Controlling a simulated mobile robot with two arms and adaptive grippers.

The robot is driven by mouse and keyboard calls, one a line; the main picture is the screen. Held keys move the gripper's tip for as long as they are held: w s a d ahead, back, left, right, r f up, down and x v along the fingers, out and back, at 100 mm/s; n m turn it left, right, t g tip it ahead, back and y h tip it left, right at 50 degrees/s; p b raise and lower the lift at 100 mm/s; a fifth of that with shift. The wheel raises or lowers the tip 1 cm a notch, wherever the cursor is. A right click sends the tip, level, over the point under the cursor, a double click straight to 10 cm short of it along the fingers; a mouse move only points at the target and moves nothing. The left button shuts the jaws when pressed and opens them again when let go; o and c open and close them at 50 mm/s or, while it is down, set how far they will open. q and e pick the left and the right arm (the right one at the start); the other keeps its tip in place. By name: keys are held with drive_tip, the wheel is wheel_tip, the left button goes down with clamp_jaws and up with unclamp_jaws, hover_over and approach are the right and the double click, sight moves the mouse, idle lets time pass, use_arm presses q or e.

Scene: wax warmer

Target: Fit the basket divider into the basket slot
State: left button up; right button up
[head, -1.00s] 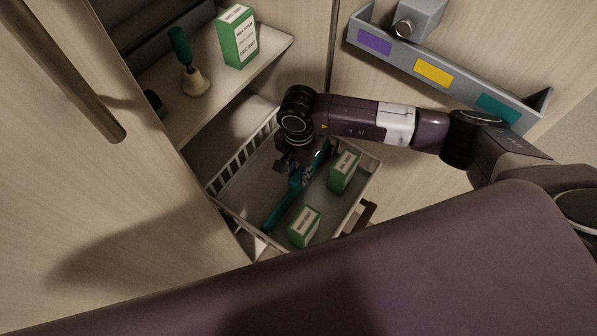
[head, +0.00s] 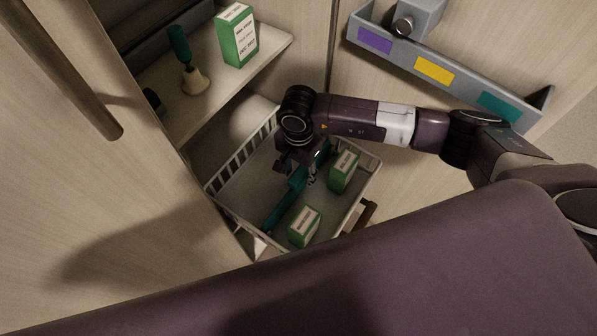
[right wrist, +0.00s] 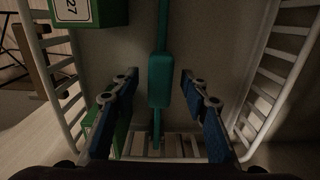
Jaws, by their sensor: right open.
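The teal basket divider (head: 281,205) lies lengthwise inside the white wire basket (head: 213,200), running between its two ends. My right gripper (head: 299,172) reaches down into the basket over the divider's middle. In the right wrist view, its blue-padded fingers (right wrist: 158,88) are open, one on each side of the divider's thick middle block (right wrist: 160,82), with gaps on both sides. The divider's near end reaches toward the end bars of the basket. Whether either end sits in a slot cannot be told. My left gripper is not in view.
Two green boxes, one by the right wall (head: 344,172) and one nearer (head: 304,227), stand in the basket right of the divider. Above is a shelf with a green box (head: 238,36) and a teal-handled tool (head: 181,47). A grey rack (head: 393,52) hangs on the door.

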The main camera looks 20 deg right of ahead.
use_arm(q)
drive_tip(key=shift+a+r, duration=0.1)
use_arm(e)
drive_tip(key=shift+r, duration=0.15)
drive_tip(key=shift+r+p, duration=0.55)
drive_tip(key=shift+r, duration=0.15)
drive_tip(key=shift+r+p, duration=1.05)
drive_tip(key=shift+r, duration=0.8)
drive_tip(key=shift+r+p, duration=0.75)
drive_tip(key=shift+r, duration=0.6)
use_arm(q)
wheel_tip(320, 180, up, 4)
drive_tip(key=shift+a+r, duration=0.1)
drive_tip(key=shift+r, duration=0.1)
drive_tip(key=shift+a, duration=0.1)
use_arm(e)
wheel_tip(320, 180, up, 8)
drive_tip(key=shift+r, duration=0.15)
